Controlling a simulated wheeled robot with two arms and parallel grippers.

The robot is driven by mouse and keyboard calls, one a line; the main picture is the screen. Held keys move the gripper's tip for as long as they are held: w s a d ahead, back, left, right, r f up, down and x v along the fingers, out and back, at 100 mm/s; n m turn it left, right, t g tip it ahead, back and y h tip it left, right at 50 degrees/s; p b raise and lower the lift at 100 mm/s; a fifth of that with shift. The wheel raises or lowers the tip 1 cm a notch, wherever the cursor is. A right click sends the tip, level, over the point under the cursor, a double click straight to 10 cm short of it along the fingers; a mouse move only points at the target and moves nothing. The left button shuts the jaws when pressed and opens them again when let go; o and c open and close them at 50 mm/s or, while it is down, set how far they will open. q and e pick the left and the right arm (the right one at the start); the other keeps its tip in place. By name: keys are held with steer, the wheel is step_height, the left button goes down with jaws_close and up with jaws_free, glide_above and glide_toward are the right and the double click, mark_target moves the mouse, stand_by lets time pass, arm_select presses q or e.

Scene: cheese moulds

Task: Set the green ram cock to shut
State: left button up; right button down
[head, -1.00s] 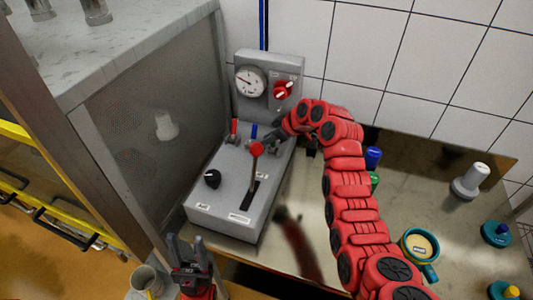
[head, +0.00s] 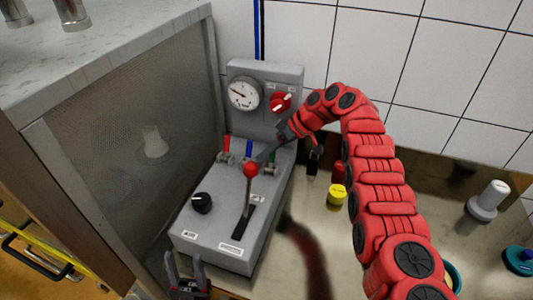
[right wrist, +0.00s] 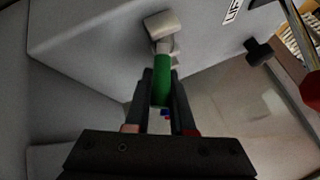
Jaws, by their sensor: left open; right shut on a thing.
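The green ram cock (head: 271,158) is the rightmost of three small cocks on the grey control box (head: 190,245), right of the blue cock (head: 249,147) and the red cock (head: 226,145). In the right wrist view its green handle (right wrist: 162,88) runs between my fingers from a pale metal fitting (right wrist: 161,25). My right gripper (head: 268,157) is shut on this handle; the fingers partly hide it in the head view. I cannot read whether the cock is open or shut. My left gripper (head: 185,266) is open and empty, in front of the box.
A lever with a red ball (head: 250,170) rises just in front of the cocks. A black knob (head: 202,203), a gauge (head: 243,94) and a red selector (head: 280,102) are on the box. A yellow item (head: 337,194) stands beside my right arm. A mesh panel (head: 150,160) closes the left side.

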stand_by(0.4)
steer(key=c, duration=0.8)
jaws_free()
steer(key=shift+f, duration=0.1)
steer(key=shift+o, duration=0.2)
steer(key=b+v, duration=0.1)
steer(key=v, duration=0.3)
steer(key=shift+d, duration=0.1)
steer(key=p+v, duration=0.3)
steer(key=p, duration=0.1)
